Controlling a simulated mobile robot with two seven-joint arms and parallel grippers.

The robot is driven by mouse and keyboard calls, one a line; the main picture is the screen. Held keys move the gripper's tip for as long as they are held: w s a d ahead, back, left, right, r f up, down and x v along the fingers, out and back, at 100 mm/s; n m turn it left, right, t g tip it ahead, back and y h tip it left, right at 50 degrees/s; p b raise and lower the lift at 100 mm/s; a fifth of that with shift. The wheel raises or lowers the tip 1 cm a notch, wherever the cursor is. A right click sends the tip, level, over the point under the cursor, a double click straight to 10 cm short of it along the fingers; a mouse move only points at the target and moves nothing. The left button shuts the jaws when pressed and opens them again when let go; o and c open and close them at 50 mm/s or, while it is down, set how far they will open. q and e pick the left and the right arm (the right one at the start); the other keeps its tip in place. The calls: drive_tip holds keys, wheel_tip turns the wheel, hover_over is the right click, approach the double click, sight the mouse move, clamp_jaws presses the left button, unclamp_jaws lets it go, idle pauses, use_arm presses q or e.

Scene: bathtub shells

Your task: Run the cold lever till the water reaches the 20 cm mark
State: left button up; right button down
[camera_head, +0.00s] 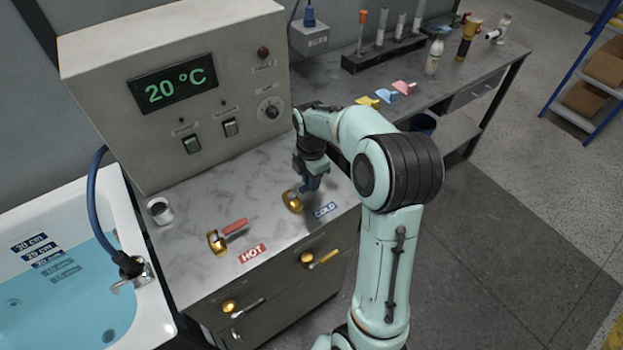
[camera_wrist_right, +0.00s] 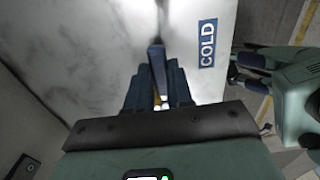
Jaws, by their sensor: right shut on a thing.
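The cold lever has a brass base (camera_head: 291,201) and a blue handle, which also shows in the right wrist view (camera_wrist_right: 157,66). My right gripper (camera_head: 311,182) is shut on the blue handle, beside the COLD label (camera_head: 325,210). The fingers partly hide the handle. The bathtub (camera_head: 152,305) at left holds blue water (camera_head: 60,310). Its waterline lies close to the 20 cm mark (camera_head: 48,258); I cannot tell exactly. The 30 cm mark (camera_head: 29,243) is above water; lower marks look faded under it. My left gripper is not in the head view.
The hot lever's red handle (camera_head: 234,227) lies left of the cold one. A panel (camera_head: 180,60) reads 20 °C. A white cup (camera_head: 160,210) stands near the tub. A blue hose (camera_head: 92,195) runs to the tub rim. In the right wrist view, a mint-green part of mine shows at right.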

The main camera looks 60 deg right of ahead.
drive_tip(key=c, duration=1)
unclamp_jaws()
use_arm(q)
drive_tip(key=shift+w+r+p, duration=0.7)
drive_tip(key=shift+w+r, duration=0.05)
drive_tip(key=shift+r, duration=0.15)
use_arm(e)
wheel_tip(320, 180, up, 13)
drive_tip(key=shift+r, duration=0.2)
